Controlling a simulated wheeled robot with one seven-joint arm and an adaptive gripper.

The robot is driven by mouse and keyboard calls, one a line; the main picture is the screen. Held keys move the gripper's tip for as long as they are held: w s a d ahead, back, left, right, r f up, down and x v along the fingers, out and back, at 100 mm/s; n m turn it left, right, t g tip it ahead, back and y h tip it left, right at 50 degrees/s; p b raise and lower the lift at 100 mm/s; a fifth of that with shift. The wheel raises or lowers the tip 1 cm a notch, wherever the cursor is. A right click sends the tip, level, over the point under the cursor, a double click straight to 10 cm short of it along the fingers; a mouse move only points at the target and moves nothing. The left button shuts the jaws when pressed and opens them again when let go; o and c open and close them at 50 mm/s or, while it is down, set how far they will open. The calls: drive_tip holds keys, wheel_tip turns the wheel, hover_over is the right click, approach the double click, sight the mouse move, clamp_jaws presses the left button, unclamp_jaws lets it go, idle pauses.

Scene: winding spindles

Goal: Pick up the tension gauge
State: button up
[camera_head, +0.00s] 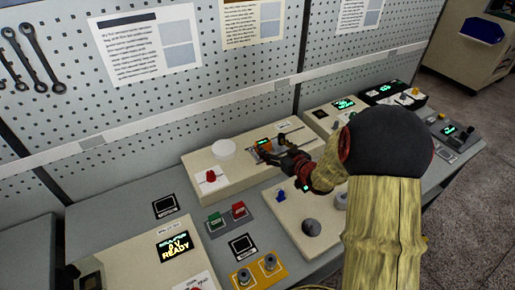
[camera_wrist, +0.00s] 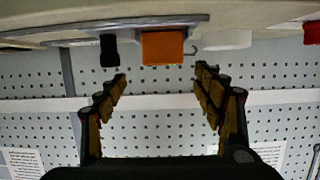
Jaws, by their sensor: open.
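An orange block with a grey metal hook beside it, which looks like the tension gauge (camera_wrist: 163,47), shows at the top middle of the wrist view. In the head view its orange part (camera_head: 265,149) shows small on the beige raised console, partly hidden by my gripper. My gripper (camera_wrist: 162,76) is open, with a finger on each side of the picture and nothing between them. The orange block lies just beyond the fingertips, roughly in line with the gap. In the head view my gripper (camera_head: 270,153) is close to it; I cannot tell whether they touch.
A black piece (camera_wrist: 109,50) sits beside the orange block. The beige console (camera_head: 220,185) also carries a white round knob (camera_head: 223,149) and a red switch (camera_head: 211,176). A pegboard wall (camera_head: 240,90) stands behind. A lower panel with a grey knob (camera_head: 311,227) is in front.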

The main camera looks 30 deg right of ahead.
sight(263, 141)
drive_tip(key=x, duration=0.2)
drive_tip(key=b+x, duration=0.1)
drive_tip(key=x, duration=0.3)
drive_tip(key=shift+a+f+b, duration=0.3)
drive_tip(key=shift+f+b, duration=0.1)
drive_tip(key=shift+f, duration=0.05)
drive_tip(key=shift+w, duration=0.45)
drive_tip(key=shift+c, duration=0.4)
drive_tip(key=c, duration=1.5)
drive_tip(key=shift+o, duration=0.2)
drive_tip(key=shift+r, duration=0.1)
wheel_tip(263, 141, up, 4)
drive_tip(key=shift+s+d+f+p, duration=0.1)
drive_tip(key=shift+f+p, duration=0.05)
drive_tip(key=shift+p, duration=0.65)
drive_tip(key=s+d+r+p, duration=0.4)
drive_tip(key=s+r, duration=0.5)
drive_tip(key=s, duration=0.4)
drive_tip(key=shift+d, duration=0.2)
